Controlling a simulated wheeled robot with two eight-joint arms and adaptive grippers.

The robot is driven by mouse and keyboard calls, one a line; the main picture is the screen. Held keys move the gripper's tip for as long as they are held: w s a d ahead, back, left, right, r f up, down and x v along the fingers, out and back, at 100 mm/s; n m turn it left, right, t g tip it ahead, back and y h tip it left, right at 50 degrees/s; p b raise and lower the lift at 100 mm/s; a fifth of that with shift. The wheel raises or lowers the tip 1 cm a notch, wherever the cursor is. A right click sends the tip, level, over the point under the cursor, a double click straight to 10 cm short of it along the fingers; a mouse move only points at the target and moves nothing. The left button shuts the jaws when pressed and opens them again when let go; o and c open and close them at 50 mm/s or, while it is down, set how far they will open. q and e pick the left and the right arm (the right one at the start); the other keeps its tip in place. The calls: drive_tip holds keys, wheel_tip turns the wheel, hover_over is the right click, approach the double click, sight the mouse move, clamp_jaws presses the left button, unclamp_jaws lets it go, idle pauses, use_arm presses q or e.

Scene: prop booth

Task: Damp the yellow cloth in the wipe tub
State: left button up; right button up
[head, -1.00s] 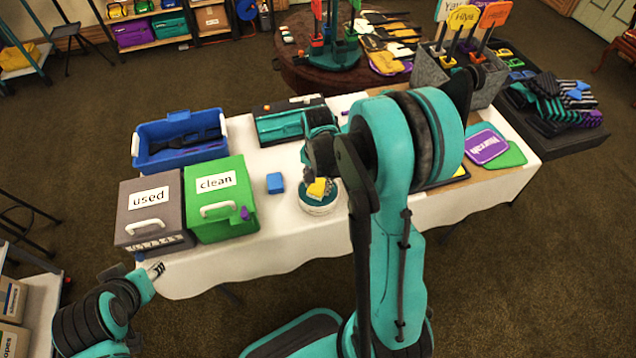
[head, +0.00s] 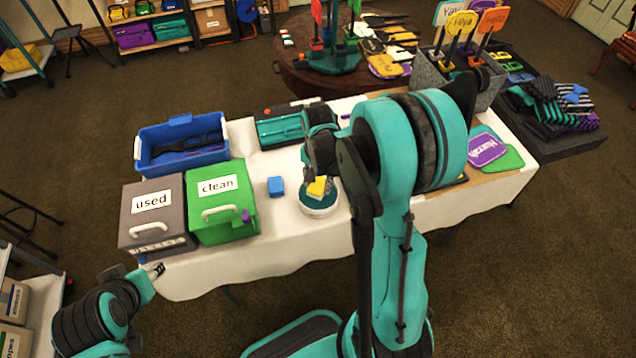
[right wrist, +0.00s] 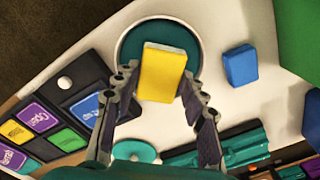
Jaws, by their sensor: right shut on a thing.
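The yellow cloth (head: 317,187) looks like a small folded block. It shows over the mouth of the round white wipe tub (head: 320,211), which has a teal inside. In the right wrist view, my right gripper (right wrist: 157,84) is shut on the near part of the yellow cloth (right wrist: 163,70), with a finger on each side. The cloth overlaps the teal inside of the tub (right wrist: 140,32); whether it touches the bottom I cannot tell. My left gripper (head: 156,270) is off the table's front left edge, apart from everything; its jaw opening is too small to read.
A blue block (head: 276,186) lies left of the tub. Further left stand the green "clean" box (head: 222,207), the grey "used" box (head: 153,221) and a blue bin (head: 150,140). A teal tray (head: 278,130) lies behind. White tabletop is clear around the tub's front left.

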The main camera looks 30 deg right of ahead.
sight(318, 185)
drive_tip(key=shift+r+p, duration=1.55)
drive_tip(key=shift+r, duration=0.8)
drive_tip(key=shift+f, duration=0.1)
